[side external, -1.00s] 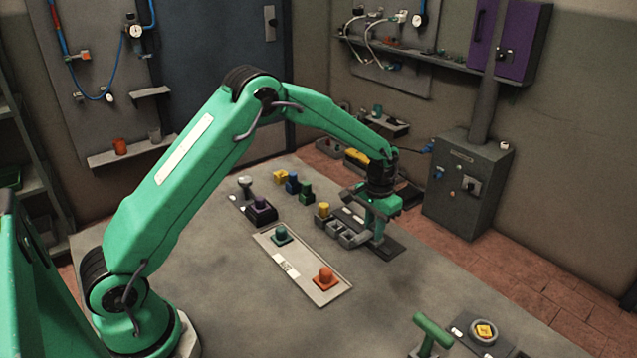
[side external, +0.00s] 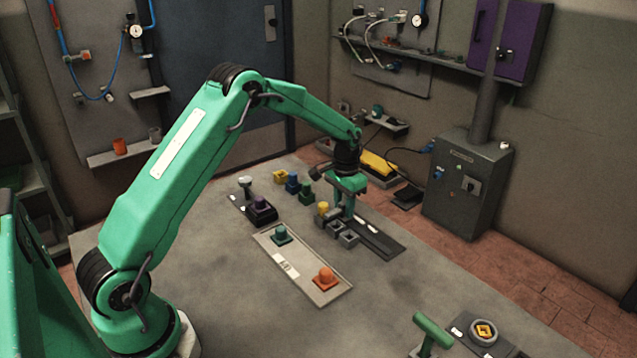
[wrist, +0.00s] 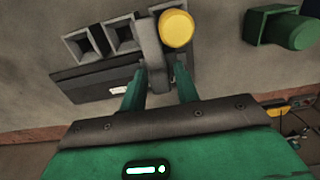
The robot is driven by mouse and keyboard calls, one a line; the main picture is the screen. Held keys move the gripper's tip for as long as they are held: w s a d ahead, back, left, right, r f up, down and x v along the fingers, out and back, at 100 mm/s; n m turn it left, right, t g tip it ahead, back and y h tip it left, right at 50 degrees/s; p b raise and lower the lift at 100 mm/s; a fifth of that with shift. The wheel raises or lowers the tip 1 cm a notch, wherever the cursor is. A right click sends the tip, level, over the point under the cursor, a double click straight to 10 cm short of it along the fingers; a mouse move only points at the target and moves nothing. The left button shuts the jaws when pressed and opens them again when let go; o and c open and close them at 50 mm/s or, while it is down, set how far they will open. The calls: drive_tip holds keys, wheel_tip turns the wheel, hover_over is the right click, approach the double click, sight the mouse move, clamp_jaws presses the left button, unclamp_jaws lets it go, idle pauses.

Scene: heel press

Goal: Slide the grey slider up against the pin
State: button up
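A grey upright bar (wrist: 151,55), which looks like the grey slider, stands beside a yellow round-topped piece (wrist: 176,29) in the wrist view. The yellow piece also shows in the side view (side external: 323,208). My gripper (wrist: 160,75) has its two green fingers apart, one on each side of the bar's near end. I cannot tell whether they touch it. In the side view my gripper (side external: 346,212) points down over the dark track plate (side external: 380,243), near the yellow piece, and hides most of the bar. I cannot make out the pin for certain.
Hollow grey boxes (side external: 348,239) stand in a row along the track plate. A pale tray (side external: 310,280) with a teal and an orange knob lies in front.

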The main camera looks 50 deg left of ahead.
sight(344, 203)
drive_tip(key=shift+o, duration=0.6)
drive_tip(key=shift+r, duration=3.9)
